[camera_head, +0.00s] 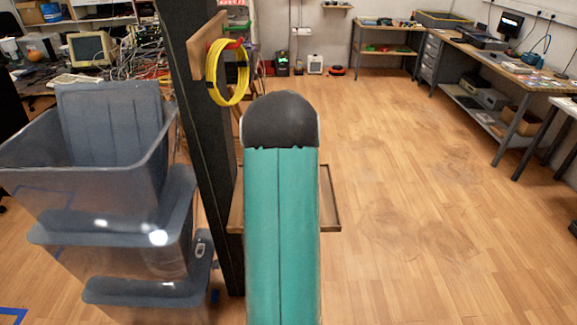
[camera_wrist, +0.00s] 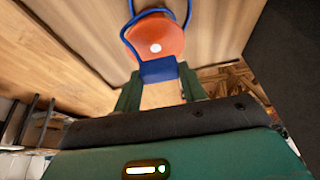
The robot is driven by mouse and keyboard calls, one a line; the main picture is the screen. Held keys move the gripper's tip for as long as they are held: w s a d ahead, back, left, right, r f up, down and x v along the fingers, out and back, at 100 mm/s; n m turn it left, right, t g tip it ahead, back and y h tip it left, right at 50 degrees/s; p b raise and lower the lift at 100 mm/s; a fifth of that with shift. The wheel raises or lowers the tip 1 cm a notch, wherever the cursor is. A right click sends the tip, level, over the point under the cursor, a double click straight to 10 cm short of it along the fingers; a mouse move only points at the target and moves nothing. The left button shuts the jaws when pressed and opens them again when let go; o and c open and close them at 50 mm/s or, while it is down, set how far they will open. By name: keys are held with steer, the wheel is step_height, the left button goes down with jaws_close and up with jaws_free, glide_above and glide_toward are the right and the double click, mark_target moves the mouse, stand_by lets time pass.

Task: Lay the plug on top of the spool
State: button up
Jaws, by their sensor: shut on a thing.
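In the wrist view my gripper (camera_wrist: 158,88) is shut on the blue plug (camera_wrist: 158,69), a small block held between the two green fingertips. Just beyond the plug is an orange round thing with a white centre, which looks like the spool (camera_wrist: 158,36). A blue band or cord curves along its left side and up past its top. The plug overlaps the spool's near edge in this view; I cannot tell whether they touch. In the head view my arm hides the gripper, plug and spool.
A wooden shelf with a raised rim (camera_head: 331,198) shows behind my arm, fixed by a dark column (camera_head: 196,110). A yellow cable coil (camera_head: 228,76) hangs from the column's board. Stacked grey bins (camera_head: 110,215) stand at left. The floor (camera_head: 430,200) at right is clear.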

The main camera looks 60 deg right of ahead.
steer(key=shift+f, duration=1.25)
steer(key=o, duration=1)
steer(key=shift+o, duration=0.2)
steer(key=v, duration=1.3)
steer(key=shift+a+r, duration=0.15)
steer(key=shift+r, duration=0.15)
